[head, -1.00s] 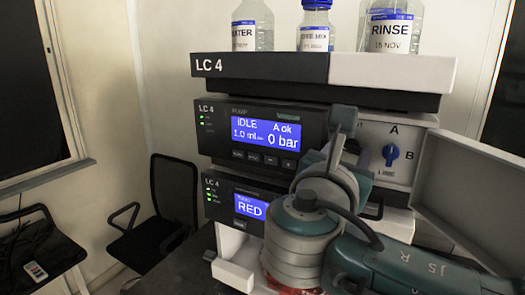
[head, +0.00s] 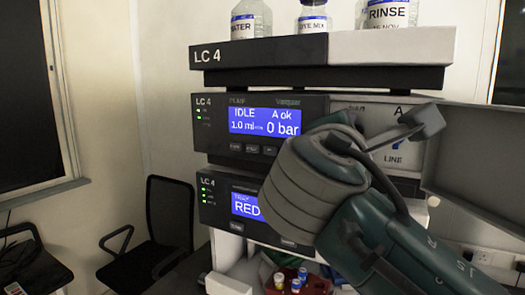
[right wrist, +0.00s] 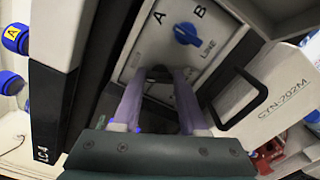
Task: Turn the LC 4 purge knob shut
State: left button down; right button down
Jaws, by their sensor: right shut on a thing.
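The LC 4 stack (head: 250,120) fills the middle of the head view. My right arm crosses its pump module's right side and hides my right gripper there. In the right wrist view, my right gripper (right wrist: 158,80) has its two purple fingers against the panel, shut on a small dark knob (right wrist: 158,72), taken as the purge knob. Its marking and turn angle are mostly hidden. A blue selector knob (right wrist: 187,33) beside it, among the marks A, B and LINE, is apart from the fingers. The display (head: 265,121) reads IDLE, 0 bar. My left gripper is not in view.
An open grey door (head: 475,165) stands out at the right of the panel. A black handle (right wrist: 236,98) is close right of the fingers in the wrist view. Bottles (head: 388,14) stand on top. Small capped vials (head: 279,281) sit in a red tray below.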

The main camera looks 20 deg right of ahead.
jog(key=m+b, duration=0.3)
jog(key=m, duration=0.1)
jog(key=shift+f, duration=0.25)
jog(key=shift+r+m+b, duration=0.15)
jog(key=shift+m+b, duration=0.45)
jog(key=shift+b, duration=0.25)
jog(key=c, duration=0.7)
grip_release()
